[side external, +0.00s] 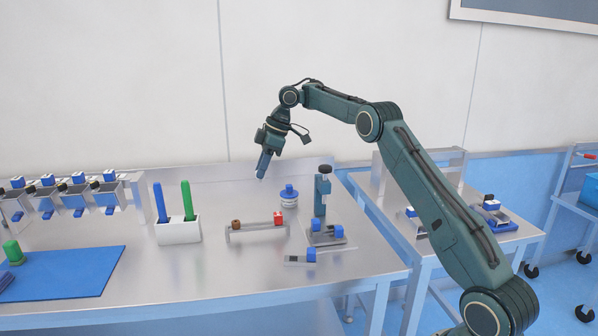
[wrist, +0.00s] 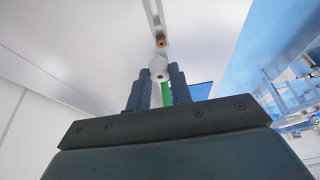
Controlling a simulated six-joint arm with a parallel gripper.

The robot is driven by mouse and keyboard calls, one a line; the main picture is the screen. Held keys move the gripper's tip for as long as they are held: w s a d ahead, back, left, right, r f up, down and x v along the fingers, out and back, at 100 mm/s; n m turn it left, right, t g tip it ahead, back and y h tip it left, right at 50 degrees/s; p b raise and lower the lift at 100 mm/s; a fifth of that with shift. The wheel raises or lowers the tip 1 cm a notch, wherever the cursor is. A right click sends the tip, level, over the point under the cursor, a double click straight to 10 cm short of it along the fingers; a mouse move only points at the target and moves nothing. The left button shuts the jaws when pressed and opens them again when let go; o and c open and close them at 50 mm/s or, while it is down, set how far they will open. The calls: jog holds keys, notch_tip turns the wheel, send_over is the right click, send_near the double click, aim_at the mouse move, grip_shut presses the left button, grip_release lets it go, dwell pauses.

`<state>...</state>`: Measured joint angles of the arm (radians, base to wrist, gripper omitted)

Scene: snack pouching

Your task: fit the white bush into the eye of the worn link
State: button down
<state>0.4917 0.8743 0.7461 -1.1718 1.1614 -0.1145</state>
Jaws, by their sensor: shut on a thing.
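My gripper (side external: 262,174) is high above the bench, pointing down. In the wrist view its two dark fingers (wrist: 159,82) are shut on the white bush (wrist: 158,68), which shows a small dark hole. In the side view only a pale tip of the bush (side external: 260,179) shows at the fingertips. A flat grey piece with a blue block (side external: 301,258) lies at the front of the bench, apart from the gripper. It may be the worn link, but its eye cannot be made out. Another grey piece with blue blocks (side external: 326,236) sits at the foot of a green press (side external: 322,192).
A low rail (side external: 256,229) carries a brown bush (side external: 236,224) and a red block (side external: 278,218). A white holder (side external: 179,231) with blue and green pens stands left of it. A blue-and-white round pot (side external: 289,197) stands behind. A blue mat (side external: 65,272) lies front left.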

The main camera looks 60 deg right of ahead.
jog(key=s+d, duration=0.1)
send_over(328, 228)
jog(key=s+d, duration=0.1)
notch_tip(328, 228, down, 8)
jog(key=shift+f, duration=0.4)
jog(key=shift+f, duration=0.1)
dwell(0.5)
jog(key=shift+f, duration=2)
jog(key=shift+f, duration=1.1)
jog(key=c, duration=1.2)
grip_release()
